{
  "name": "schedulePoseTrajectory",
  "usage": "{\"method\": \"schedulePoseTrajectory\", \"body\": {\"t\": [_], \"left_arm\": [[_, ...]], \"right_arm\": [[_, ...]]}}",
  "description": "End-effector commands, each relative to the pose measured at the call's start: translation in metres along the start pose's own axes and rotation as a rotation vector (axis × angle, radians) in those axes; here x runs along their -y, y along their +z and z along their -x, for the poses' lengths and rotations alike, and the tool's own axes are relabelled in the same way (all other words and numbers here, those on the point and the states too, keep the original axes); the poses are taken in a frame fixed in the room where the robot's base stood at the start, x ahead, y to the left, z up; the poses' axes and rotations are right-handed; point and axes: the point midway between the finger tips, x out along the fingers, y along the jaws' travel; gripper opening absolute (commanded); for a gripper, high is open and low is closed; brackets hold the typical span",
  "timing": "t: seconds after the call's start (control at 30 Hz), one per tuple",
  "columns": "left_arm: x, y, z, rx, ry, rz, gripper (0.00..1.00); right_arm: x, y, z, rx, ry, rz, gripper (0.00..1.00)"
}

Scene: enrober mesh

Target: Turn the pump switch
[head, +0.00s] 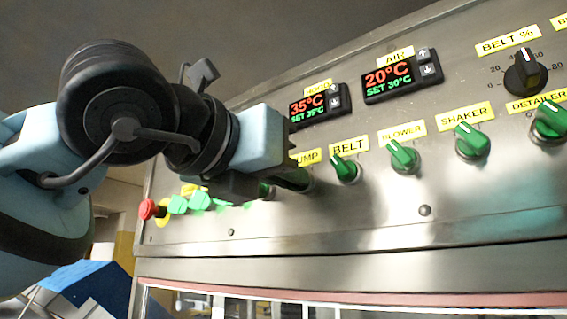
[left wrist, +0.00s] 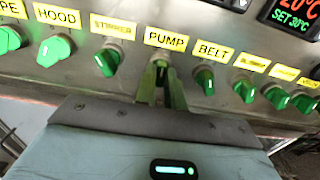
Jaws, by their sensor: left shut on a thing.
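The pump switch (left wrist: 161,63) is a green knob under the yellow PUMP label in the left wrist view. My left gripper (left wrist: 162,76) reaches up to it, and its two fingers close in on the knob from both sides. In the head view my left gripper (head: 300,180) is at the panel below the partly covered PUMP label (head: 306,157). There the gripper and its fingers mostly hide the knob, so its exact angle is hard to tell. My right gripper is not in view.
The BELT switch (head: 345,168) is close on the right, followed by the BLOWER (head: 403,157) and SHAKER (head: 471,141) switches. The STIRRER (left wrist: 108,60) and HOOD (left wrist: 55,49) switches are on the left. A red button (head: 148,209) sits at the panel's left end.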

Motion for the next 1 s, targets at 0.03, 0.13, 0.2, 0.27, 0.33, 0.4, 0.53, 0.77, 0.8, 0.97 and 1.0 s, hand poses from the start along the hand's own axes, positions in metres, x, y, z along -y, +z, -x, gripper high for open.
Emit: {"method": "schedulePoseTrajectory", "body": {"t": [0.03, 0.13, 0.2, 0.27, 0.33, 0.4, 0.53, 0.77, 0.8, 0.97, 1.0], "left_arm": [[0.000, 0.002, 0.001, 0.002, 0.000, -0.044, 0.00], [0.001, 0.003, 0.001, 0.002, 0.000, -0.136, 0.00], [0.000, 0.003, 0.001, 0.002, 0.000, -0.197, 0.00], [0.000, 0.003, 0.001, 0.002, 0.001, -0.248, 0.00], [0.000, 0.003, 0.001, 0.003, 0.001, -0.302, 0.00], [0.000, 0.003, 0.001, 0.003, 0.001, -0.352, 0.00], [0.000, 0.002, 0.001, 0.003, 0.002, -0.427, 0.00], [0.000, 0.002, 0.001, 0.002, 0.001, -0.512, 0.00], [0.000, 0.002, 0.001, 0.002, 0.001, -0.520, 0.00], [0.000, 0.001, 0.001, 0.002, 0.001, -0.540, 0.00], [-0.001, 0.001, 0.000, 0.002, 0.002, -0.542, 0.00]], "right_arm": [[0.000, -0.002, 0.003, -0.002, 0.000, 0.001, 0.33], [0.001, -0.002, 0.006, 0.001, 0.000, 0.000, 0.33], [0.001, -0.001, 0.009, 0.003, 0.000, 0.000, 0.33], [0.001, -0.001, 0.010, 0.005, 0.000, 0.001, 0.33], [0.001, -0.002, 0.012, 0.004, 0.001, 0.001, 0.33], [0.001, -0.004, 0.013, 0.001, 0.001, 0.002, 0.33], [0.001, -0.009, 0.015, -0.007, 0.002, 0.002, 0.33], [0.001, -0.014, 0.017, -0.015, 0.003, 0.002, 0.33], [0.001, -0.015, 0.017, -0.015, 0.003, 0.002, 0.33], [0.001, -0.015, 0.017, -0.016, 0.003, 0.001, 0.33], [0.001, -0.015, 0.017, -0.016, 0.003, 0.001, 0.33]]}}
